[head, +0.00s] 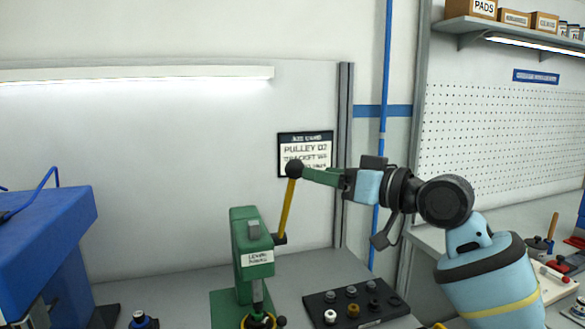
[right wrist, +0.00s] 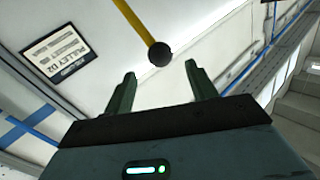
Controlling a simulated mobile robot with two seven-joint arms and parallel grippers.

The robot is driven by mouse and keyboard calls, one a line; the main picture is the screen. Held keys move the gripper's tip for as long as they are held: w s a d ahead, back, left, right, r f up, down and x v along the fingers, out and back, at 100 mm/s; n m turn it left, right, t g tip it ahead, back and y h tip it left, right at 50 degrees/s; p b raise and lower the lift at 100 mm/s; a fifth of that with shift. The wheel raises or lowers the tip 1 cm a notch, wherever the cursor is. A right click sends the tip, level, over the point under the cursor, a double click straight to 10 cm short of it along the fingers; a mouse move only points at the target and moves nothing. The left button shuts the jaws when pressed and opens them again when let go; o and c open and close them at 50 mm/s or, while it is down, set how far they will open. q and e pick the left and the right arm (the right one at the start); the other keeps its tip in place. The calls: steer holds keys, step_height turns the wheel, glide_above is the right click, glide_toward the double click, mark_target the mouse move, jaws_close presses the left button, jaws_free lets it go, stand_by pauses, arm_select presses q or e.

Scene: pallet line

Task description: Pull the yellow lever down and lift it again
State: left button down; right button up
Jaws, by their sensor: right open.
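The yellow lever (head: 287,207) stands up, leaning slightly right, from the side of a green press (head: 250,246) on the bench. A dark round knob (head: 294,169) tops it. My right gripper (head: 306,174) comes in from the right at knob height, its green fingers pointing left at the knob. In the right wrist view, the gripper (right wrist: 160,70) is open, and the knob (right wrist: 160,54) appears between and just beyond the fingertips, with the yellow lever (right wrist: 133,20) behind it. I cannot tell whether a finger touches the knob. My left gripper is out of view.
A dark tray (head: 316,303) with several small parts lies right of the press. A blue machine (head: 45,245) stands at the left. A sign (head: 304,154) hangs behind the knob. A second bench with tools (head: 545,245) is at the right.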

mark_target(295, 169)
steer(key=shift+x, duration=3.85)
steer(key=shift+c, duration=0.5)
jaws_close()
